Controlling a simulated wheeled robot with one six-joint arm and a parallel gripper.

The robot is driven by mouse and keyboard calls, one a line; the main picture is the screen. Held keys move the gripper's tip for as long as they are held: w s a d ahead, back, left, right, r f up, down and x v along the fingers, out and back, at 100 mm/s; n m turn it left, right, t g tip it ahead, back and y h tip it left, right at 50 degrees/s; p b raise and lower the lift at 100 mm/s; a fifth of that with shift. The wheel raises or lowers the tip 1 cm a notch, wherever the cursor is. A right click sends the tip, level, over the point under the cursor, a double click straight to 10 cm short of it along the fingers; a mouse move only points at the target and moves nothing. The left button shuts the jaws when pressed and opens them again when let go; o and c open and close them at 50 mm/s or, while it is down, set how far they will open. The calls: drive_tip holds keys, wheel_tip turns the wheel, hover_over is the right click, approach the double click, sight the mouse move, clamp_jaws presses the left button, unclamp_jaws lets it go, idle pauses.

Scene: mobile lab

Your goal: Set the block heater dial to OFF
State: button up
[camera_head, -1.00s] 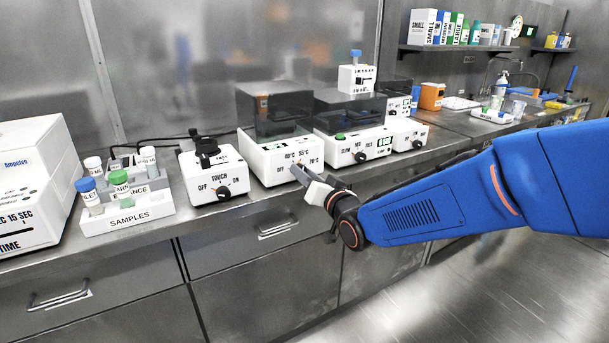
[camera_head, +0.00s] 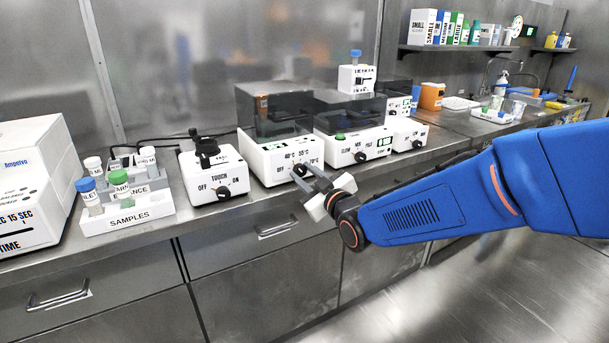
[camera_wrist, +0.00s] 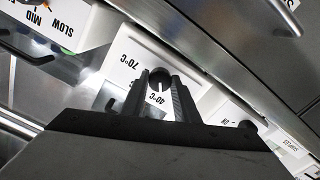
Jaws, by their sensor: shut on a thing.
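The block heater (camera_head: 279,163) is a white box with a dark see-through cover, on the counter in the head view. Its front reads OFF, 40°C or 60°C (hard to read), 55°C and 70°C. Its black dial (camera_head: 299,169) is partly hidden by my fingers. My gripper (camera_head: 308,178) reaches the front panel from the right, its two fingers around the dial. In the wrist view the dial (camera_wrist: 159,78) sits between the fingertips, and my gripper (camera_wrist: 158,92) is shut on it. A white mark on the dial appears to point toward the 40°C label.
A white TOUCH mixer (camera_head: 214,178) stands to the left and a SLOW-MID-FAST device (camera_head: 354,146) close to the right. A samples rack (camera_head: 127,214) is farther left. Drawers with handles (camera_head: 278,228) lie below the counter edge.

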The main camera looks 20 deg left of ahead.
drive_tip(key=n, duration=0.4)
drive_tip(key=shift+n, duration=2.5)
drive_tip(key=shift+f, duration=0.1)
drive_tip(key=o, duration=1.1)
drive_tip(key=shift+c, duration=0.2)
drive_tip(key=v, duration=1.7)
drive_tip(key=shift+s, duration=0.25)
drive_tip(key=shift+d, duration=0.15)
